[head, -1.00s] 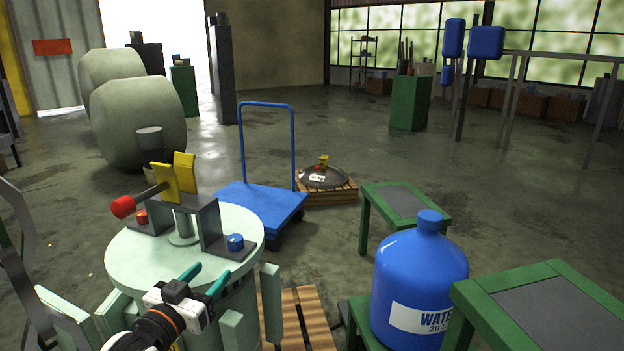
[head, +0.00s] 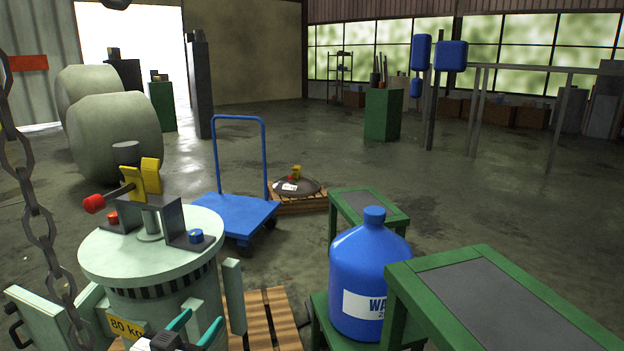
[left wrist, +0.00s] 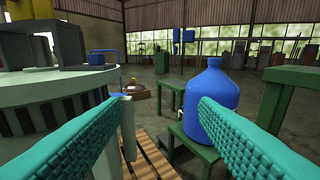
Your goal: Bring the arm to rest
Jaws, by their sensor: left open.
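My left gripper (head: 194,332) is at the bottom of the head view, low in front of the pale green machine (head: 160,262). Its teal fingers are apart with nothing between them. In the left wrist view the two teal fingers (left wrist: 164,120) are spread wide, with the machine (left wrist: 50,92) on the left and the blue water bottle (left wrist: 212,104) beyond the right finger. The machine has a yellow and red lever (head: 143,182) on its lid. My right gripper shows in neither view.
The blue water bottle (head: 368,270) stands on a green stand beside a green table (head: 490,290). A wooden pallet (head: 268,318) lies between bottle and machine. A chain (head: 42,215) hangs at the left.

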